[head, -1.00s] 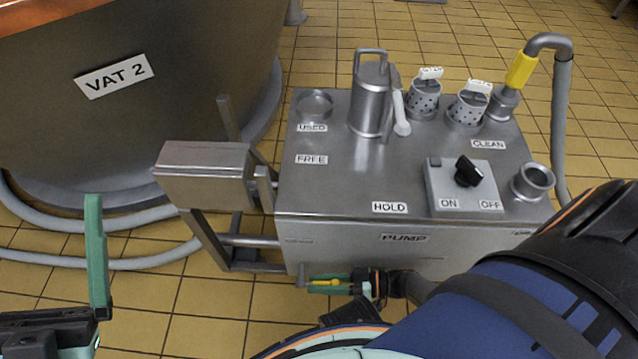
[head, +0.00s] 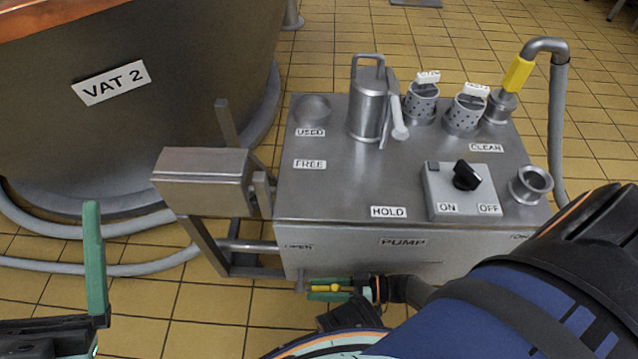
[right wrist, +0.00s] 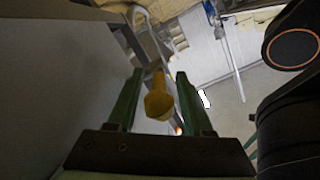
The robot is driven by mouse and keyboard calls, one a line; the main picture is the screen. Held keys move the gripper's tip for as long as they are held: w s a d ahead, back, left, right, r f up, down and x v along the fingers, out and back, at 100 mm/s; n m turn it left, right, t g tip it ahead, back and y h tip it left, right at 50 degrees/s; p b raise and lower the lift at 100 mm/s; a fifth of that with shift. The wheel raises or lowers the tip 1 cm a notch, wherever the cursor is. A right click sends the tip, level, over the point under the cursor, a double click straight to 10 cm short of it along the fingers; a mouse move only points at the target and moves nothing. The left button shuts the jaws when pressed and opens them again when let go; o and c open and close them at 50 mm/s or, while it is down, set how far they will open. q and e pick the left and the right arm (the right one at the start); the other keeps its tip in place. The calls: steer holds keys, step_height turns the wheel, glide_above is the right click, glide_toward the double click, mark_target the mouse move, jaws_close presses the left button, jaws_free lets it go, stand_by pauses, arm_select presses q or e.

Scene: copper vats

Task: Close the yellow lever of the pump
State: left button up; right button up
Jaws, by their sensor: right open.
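The pump (head: 335,245) is a grey metal box with a "PUMP" label on its front. Its yellow lever (head: 326,288) sticks out low at the front left, under the "OPEN" label. My right gripper (head: 322,290) is at the lever, with its green fingers open on either side of it. In the right wrist view the yellow lever (right wrist: 159,98) stands between the two open fingers (right wrist: 156,95), with a gap visible on each side. My left gripper (head: 97,255) shows at the lower left, away from the pump; only one green finger shows clearly.
On the pump top are a metal jug (head: 368,100), perforated cups (head: 465,112) and a black ON/OFF knob (head: 466,176). A metal box (head: 203,178) on a frame is attached at the left. Vat 2 (head: 150,130) stands at back left, with a hose (head: 120,262) on the floor.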

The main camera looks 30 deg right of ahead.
steer(key=v, duration=1.2)
steer(key=shift+s, duration=0.1)
